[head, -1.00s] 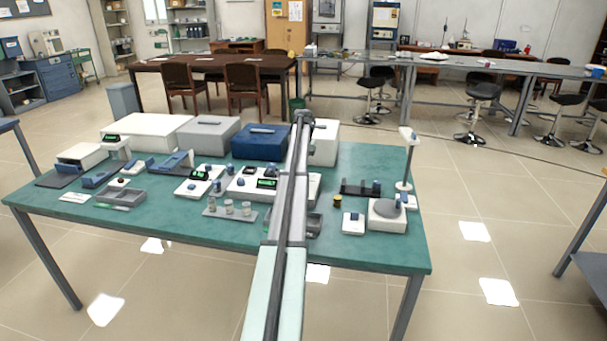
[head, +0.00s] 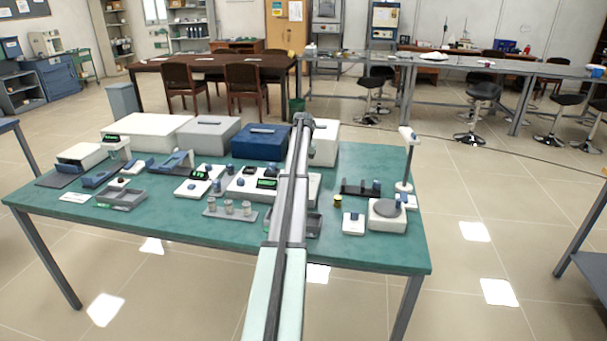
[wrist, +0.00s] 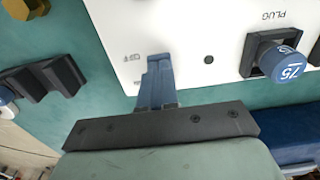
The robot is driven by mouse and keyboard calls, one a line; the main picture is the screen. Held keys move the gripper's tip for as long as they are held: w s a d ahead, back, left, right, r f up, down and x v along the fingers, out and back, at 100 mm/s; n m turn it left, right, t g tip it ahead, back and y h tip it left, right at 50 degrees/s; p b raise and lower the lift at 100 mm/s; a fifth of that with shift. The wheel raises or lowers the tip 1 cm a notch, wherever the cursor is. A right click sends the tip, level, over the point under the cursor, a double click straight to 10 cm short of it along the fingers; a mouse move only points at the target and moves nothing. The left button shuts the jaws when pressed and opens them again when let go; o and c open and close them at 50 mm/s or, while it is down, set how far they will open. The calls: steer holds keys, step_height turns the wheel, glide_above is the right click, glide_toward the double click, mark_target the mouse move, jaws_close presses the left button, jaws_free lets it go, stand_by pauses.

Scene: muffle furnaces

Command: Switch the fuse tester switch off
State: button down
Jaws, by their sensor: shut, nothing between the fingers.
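In the wrist view my gripper (wrist: 157,68) is shut, its two blue-grey fingers together and empty. The fingertips are over a white panel (wrist: 205,25), beside a small printed mark. Whether they touch it I cannot tell. The panel carries a blue knob (wrist: 280,63) marked 75 and an upside-down word, PLUG. I take it for the fuse tester, the wide white unit (head: 236,186) with a green display in the head view, partly behind my arm. No switch shows clearly; the fingers may cover it.
A dark holder (wrist: 45,82) and a brass-coloured piece (wrist: 25,8) lie beside the panel in the wrist view. In the head view a blue box (head: 260,143) and other boxes line the table's back. The table's front strip (head: 215,232) is mostly clear.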

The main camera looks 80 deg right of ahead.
steer(key=shift+f, duration=0.4)
stand_by(0.3)
steer(key=shift+r, duration=3.5)
steer(key=shift+w, duration=0.1)
